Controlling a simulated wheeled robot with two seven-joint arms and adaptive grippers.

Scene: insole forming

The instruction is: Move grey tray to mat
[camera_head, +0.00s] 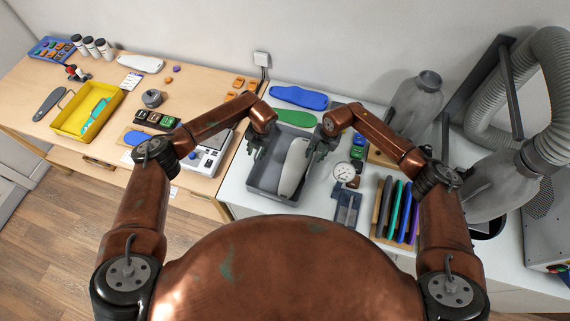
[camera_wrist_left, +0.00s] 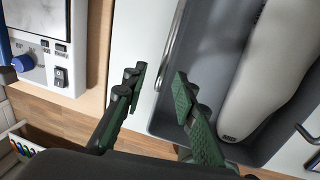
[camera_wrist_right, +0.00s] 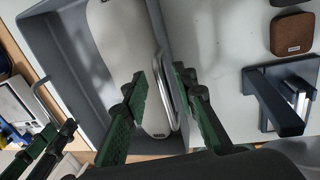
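The grey tray (camera_head: 265,176) sits on the white table, with a white foot-shaped form (camera_head: 293,168) lying in it. My left gripper (camera_head: 256,152) is at the tray's left side. In the left wrist view its fingers (camera_wrist_left: 160,86) are apart, with the tray's left rim and handle (camera_wrist_left: 170,48) between and beyond them. My right gripper (camera_head: 317,152) is at the tray's right side. In the right wrist view its fingers (camera_wrist_right: 160,80) are apart around the right rim, one on the inner side, one outside. Neither visibly pinches the tray. I cannot pick out a mat.
A green insole (camera_head: 296,123) and a blue insole (camera_head: 299,98) lie behind the tray.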

